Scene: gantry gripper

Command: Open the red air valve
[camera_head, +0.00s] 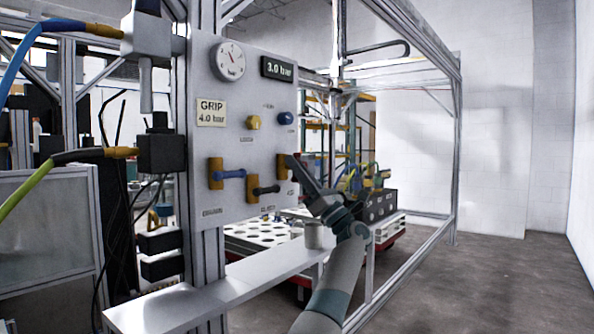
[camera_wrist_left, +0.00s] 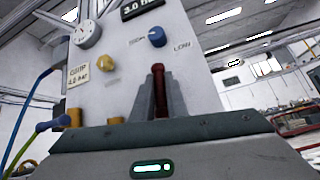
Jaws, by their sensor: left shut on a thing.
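The grey control panel (camera_head: 205,150) carries a row of valves with brass-coloured bodies. The red air valve's handle (camera_wrist_left: 158,88) stands upright between my left gripper's fingers in the left wrist view. In the head view its brass body (camera_head: 282,164) shows at the panel's right edge, and the gripper largely hides the handle. My left gripper (camera_head: 299,171) is shut on the red handle; it also shows in the left wrist view (camera_wrist_left: 159,98). The blue-handled valve (camera_head: 229,174) and the dark-handled valve (camera_head: 264,190) sit to its left. My right gripper is out of view.
A round gauge (camera_head: 230,61), a 3.0 bar display (camera_head: 277,69), a yellow knob (camera_head: 253,122) and a blue knob (camera_head: 285,118) are on the panel. A pale shelf (camera_head: 190,302) with a grey cup (camera_head: 313,235) lies below. Gantry posts frame the area; floor at right is clear.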

